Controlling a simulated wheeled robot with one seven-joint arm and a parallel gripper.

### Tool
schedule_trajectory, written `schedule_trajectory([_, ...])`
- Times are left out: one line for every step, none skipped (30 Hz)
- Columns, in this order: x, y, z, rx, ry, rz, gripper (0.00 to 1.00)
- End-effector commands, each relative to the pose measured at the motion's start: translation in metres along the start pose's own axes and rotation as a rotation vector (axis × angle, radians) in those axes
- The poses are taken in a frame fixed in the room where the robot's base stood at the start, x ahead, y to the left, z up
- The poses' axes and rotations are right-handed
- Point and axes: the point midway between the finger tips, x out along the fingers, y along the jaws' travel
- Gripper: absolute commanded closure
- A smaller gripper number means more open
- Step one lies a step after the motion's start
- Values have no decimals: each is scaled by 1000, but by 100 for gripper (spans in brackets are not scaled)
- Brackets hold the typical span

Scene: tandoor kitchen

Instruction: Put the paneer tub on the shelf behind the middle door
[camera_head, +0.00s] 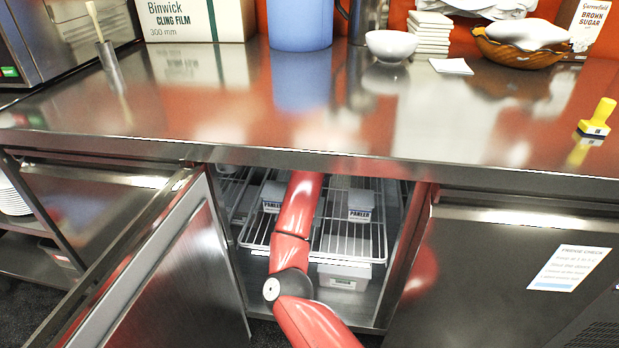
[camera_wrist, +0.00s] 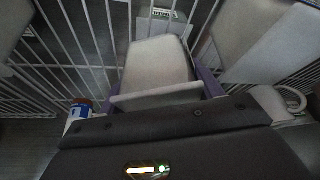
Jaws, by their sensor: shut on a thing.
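In the wrist view, my gripper (camera_wrist: 160,78) is shut on a white tub (camera_wrist: 156,62), with a finger on either side of it. The tub is over the wire shelf; whether it touches the bars I cannot tell. In the head view, my red arm reaches through the open middle door (camera_head: 165,275) into the cabinet, and the counter edge hides my gripper. One tub labelled PANEER (camera_head: 272,197) shows left of my arm, and another (camera_head: 361,204) stands right of it on the wire shelf (camera_head: 345,240). Which of these, if either, is in my gripper is unclear.
A white container (camera_head: 344,275) stands below the wire shelf. The right door (camera_head: 500,275) is shut. The counter (camera_head: 330,110) overhangs the opening. In the wrist view, a pale box (camera_wrist: 265,35) is close on the right and a jar (camera_wrist: 80,112) is at lower left.

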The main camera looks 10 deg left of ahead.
Motion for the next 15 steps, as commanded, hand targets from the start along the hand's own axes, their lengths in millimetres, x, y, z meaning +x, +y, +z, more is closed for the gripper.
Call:
schedule_trajectory([4,0,3,-1,-2,3,65])
schedule_trajectory([6,-1,4,-1,-1,2,65])
schedule_trajectory([8,-2,5,-2,-1,1,65])
schedule_trajectory([9,-3,6,-3,-1,0,65])
schedule_trajectory([10,-3,6,-5,-1,0,65])
schedule_trajectory([11,-4,7,-6,0,-1,65])
schedule_trajectory([12,-4,7,-6,0,-2,65])
schedule_trajectory([12,-4,7,-6,1,-3,65])
schedule_trajectory([12,-5,7,-6,1,-3,65])
schedule_trajectory([12,-5,7,-6,1,-3,65])
schedule_trajectory([12,-5,7,-6,1,-4,65])
schedule_trajectory([12,-5,7,-6,1,-4,65])
schedule_trajectory([12,-5,7,-6,1,-4,65])
schedule_trajectory([12,-5,7,-6,1,-3,65])
schedule_trajectory([13,-5,7,-6,1,-3,65])
